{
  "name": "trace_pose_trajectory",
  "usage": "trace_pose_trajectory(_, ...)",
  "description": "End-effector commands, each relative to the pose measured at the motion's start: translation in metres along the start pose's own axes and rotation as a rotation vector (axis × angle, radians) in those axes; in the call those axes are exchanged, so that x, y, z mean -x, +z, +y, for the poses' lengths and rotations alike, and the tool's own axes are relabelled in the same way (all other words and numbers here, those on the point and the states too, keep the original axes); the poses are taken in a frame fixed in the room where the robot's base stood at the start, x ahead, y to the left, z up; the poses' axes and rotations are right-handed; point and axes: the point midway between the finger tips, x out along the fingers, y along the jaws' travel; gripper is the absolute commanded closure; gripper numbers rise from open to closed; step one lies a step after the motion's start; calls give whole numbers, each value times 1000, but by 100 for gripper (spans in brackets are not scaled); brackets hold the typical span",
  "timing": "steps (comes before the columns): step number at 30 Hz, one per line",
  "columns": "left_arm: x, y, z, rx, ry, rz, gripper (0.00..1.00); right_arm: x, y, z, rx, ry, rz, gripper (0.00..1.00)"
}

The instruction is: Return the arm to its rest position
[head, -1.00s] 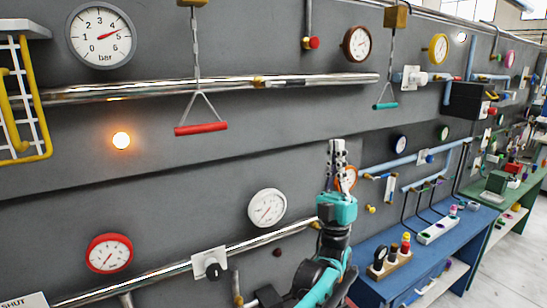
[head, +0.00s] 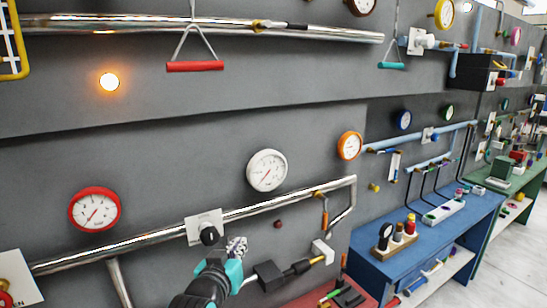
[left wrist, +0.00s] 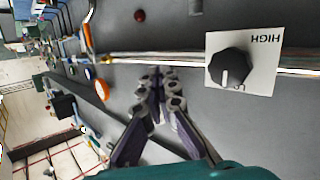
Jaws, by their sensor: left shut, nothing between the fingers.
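My left gripper (head: 238,246) has a teal body and grey fingers. It is low in the head view, just right of and below a black knob (head: 209,235) on a white plate. In the left wrist view its fingers (left wrist: 162,76) are together with nothing between them. The knob also shows there (left wrist: 230,68) to the right of the fingertips, on a plate marked HIGH. The gripper appears apart from the knob and the wall. My right gripper is not in view.
A grey wall carries a chrome pipe (head: 130,252), a red gauge (head: 95,209), a white gauge (head: 267,170) and a red pull handle (head: 195,66). A glowing lamp (head: 109,82) is at upper left. A blue bench (head: 455,222) stands right; floor shows beyond it.

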Motion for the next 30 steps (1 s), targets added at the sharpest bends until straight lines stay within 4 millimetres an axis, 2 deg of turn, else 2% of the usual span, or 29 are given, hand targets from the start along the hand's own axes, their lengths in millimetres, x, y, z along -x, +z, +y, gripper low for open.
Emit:
trace_pose_trajectory(1,15,41,-17,-9,-32,-81,100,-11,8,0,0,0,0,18)
trace_pose_trajectory(6,72,156,-60,-28,-118,-360,100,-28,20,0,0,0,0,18)
trace_pose_trajectory(9,106,214,-77,-31,-156,-502,100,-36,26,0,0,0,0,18)
trace_pose_trajectory(12,133,257,-88,-29,-182,-610,100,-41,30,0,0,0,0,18)
trace_pose_trajectory(15,152,283,-93,-26,-196,-680,100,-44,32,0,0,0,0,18)
trace_pose_trajectory(18,160,294,-96,-25,-203,-714,100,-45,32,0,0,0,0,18)
trace_pose_trajectory(30,162,295,-96,-25,-203,-720,100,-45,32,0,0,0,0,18)
